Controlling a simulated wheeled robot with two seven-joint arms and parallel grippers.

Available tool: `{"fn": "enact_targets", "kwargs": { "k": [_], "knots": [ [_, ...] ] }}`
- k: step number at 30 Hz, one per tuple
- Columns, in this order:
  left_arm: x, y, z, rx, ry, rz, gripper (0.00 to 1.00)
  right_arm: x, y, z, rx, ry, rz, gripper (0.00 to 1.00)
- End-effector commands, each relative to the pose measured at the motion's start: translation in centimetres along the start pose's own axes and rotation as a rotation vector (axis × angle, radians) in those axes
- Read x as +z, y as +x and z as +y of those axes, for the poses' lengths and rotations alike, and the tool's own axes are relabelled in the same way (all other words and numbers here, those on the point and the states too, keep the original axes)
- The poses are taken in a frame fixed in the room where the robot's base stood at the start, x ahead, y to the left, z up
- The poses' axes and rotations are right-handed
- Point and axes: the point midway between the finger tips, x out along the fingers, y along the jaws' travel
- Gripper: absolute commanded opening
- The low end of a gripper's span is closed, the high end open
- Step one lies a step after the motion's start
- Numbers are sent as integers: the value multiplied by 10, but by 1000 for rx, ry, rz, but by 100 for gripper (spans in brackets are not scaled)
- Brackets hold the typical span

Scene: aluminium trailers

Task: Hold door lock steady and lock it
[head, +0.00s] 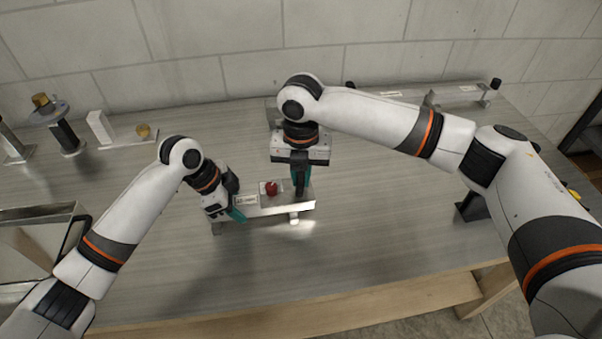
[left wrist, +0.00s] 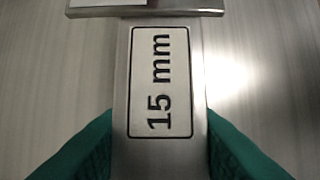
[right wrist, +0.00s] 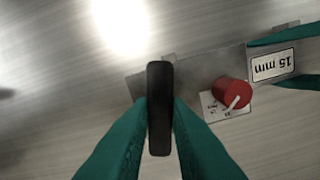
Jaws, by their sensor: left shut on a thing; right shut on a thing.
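The door lock (head: 265,211) is a metal bar-shaped piece on the table, with a red knob (head: 271,188) and a "15 mm" label at its left end. My left gripper (head: 236,212) is shut on that labelled end; in the left wrist view its teal fingers press both sides of the label strip (left wrist: 160,85). My right gripper (head: 299,190) points down at the lock's right part. In the right wrist view its teal fingers are shut on a black upright handle (right wrist: 159,108). The red knob (right wrist: 232,93) is beside it, untouched, with a white mark.
Other metal pieces stand at the table's back left (head: 125,137) and back right (head: 462,97). A metal frame (head: 35,217) is at the left edge. The table in front of the lock is clear. A block wall runs behind.

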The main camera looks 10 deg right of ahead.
Motion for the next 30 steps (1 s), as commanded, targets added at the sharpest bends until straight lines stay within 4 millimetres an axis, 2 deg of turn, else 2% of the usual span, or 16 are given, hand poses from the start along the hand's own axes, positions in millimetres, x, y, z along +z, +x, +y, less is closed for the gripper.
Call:
{"fn": "enact_targets", "kwargs": {
  "k": [30],
  "knots": [
    [0, 0, 0, -2, 0, 1, 3, 0, -1, -1, -4, 956, -1, 0]
  ]
}}
